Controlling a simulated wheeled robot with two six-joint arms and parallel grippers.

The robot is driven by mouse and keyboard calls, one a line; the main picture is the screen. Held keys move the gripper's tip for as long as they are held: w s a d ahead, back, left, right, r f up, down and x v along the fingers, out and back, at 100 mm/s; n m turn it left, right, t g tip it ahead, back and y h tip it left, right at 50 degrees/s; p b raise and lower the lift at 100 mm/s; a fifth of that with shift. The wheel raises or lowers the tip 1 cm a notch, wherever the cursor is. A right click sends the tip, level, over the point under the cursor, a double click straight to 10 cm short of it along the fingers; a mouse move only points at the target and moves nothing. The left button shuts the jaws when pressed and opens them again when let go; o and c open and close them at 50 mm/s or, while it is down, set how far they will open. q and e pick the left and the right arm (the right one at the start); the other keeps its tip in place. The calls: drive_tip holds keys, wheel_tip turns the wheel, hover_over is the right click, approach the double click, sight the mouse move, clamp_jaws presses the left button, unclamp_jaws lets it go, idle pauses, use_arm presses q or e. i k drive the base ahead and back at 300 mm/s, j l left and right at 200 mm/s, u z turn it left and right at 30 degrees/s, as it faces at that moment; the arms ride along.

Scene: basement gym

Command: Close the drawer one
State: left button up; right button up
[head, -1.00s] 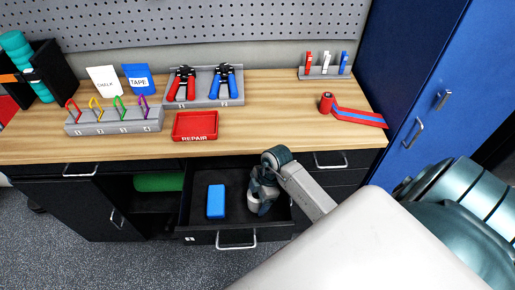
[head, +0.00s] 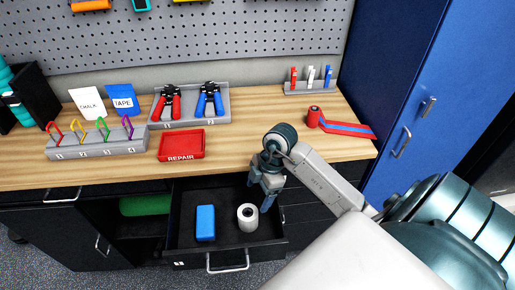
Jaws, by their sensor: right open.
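The black drawer (head: 187,262), with a small white label and a silver handle (head: 228,262), is pulled out below the wooden bench. Inside it lie a blue block (head: 205,223) and an upright white roll (head: 247,218). My right gripper (head: 268,202) is open and empty, fingers pointing down over the right side of the drawer, just right of the white roll and apart from it. My left gripper is not in view.
The wooden bench top (head: 235,150) carries a red REPAIR tray (head: 182,146), pliers on a grey stand (head: 190,105), a carabiner rack (head: 97,140) and a red-blue strap (head: 340,125). A blue cabinet (head: 400,80) stands at the right. A black cabinet door (head: 85,240) hangs open at the left.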

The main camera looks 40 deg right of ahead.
sight(227, 192)
drive_tip(key=z, duration=0.7)
